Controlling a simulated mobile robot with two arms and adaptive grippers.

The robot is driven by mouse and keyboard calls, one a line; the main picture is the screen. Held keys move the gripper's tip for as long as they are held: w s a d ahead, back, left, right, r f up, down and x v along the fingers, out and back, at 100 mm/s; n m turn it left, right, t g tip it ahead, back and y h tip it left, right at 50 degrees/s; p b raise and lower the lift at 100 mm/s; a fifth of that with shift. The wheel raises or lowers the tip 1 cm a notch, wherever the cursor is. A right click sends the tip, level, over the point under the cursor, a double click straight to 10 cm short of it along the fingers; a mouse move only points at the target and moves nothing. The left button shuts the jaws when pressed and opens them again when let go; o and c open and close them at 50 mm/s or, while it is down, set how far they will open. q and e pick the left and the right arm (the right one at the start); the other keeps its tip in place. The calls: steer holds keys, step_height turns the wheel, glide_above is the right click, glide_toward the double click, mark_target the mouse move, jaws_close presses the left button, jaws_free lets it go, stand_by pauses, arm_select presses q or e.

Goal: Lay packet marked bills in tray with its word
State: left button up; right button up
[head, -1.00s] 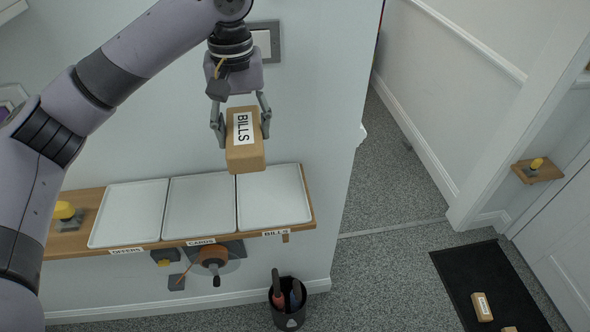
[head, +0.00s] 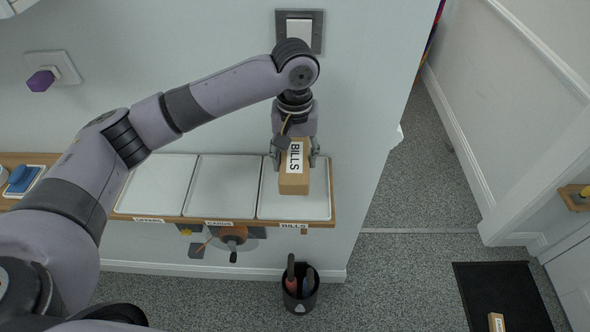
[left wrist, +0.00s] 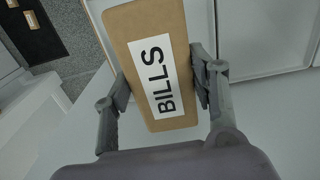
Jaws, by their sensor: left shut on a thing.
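My left gripper (head: 294,160) is shut on the brown packet marked BILLS (head: 294,183). The packet hangs in front of the white tray labelled BILLS (head: 322,207) in the head view, covering part of it; I cannot tell whether it touches the tray. In the left wrist view the packet (left wrist: 146,28) sits between both fingers (left wrist: 160,88), its white label facing the camera. The BILLS tray is the rightmost of three on a wooden shelf. The middle tray (head: 222,185) has a partly legible label, CARDS, and the left tray (head: 157,185) a blurred one. My right gripper is not seen.
A black bin (head: 300,302) with tools stands on the floor below the shelf (head: 318,225). A wall switch (head: 299,30) is above my gripper. A blue item (head: 20,178) lies at the shelf's left. A packet (head: 496,322) lies on the dark mat (head: 490,280).

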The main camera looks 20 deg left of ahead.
mark_target(295, 158)
arm_select(q)
steer(key=shift+f+p, duration=0.55)
steer(key=shift+f, duration=2.55)
steer(key=o, duration=1.4)
steer(key=shift+c, duration=0.2)
step_height(295, 158, up, 12)
steer(key=b, duration=0.3)
steer(key=shift+f, duration=0.2)
steer(key=shift+r, duration=0.25)
